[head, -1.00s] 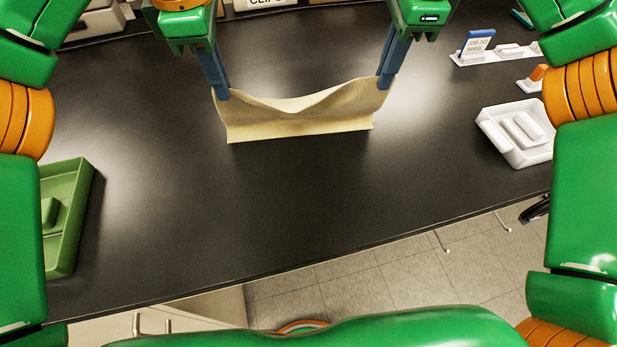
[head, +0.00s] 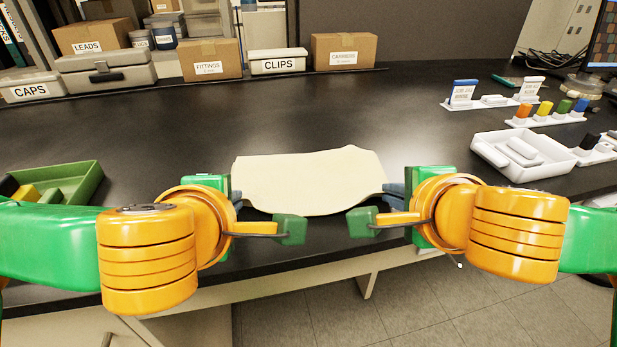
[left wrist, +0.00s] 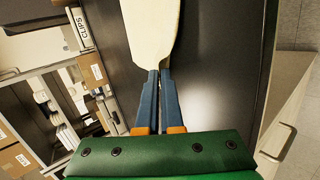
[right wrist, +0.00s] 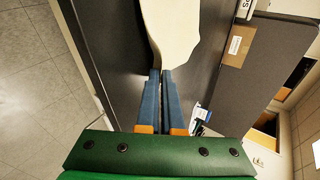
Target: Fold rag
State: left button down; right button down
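The cream rag (head: 308,180) is spread out near the front edge of the black table (head: 330,110). My left gripper (head: 236,197) is at its left near corner and my right gripper (head: 388,190) at its right near corner. In the left wrist view the blue fingers of the left gripper (left wrist: 160,74) are closed together on the end of the rag (left wrist: 152,30). In the right wrist view the fingers of the right gripper (right wrist: 160,74) are closed on the other end of the rag (right wrist: 172,30). The fingertips are partly hidden in the head view.
A green tray (head: 85,185) stands at the left and a white tray (head: 550,155) at the right. Labelled boxes, such as the clips box (head: 278,62), line the back. The table between the rag and the boxes is clear.

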pick_arm(q)
jog(key=c, duration=0.7)
grip_release()
jog(key=shift+r, duration=0.1)
pick_arm(e)
jog(key=c, duration=0.7)
grip_release()
jog(key=shift+r, duration=0.1)
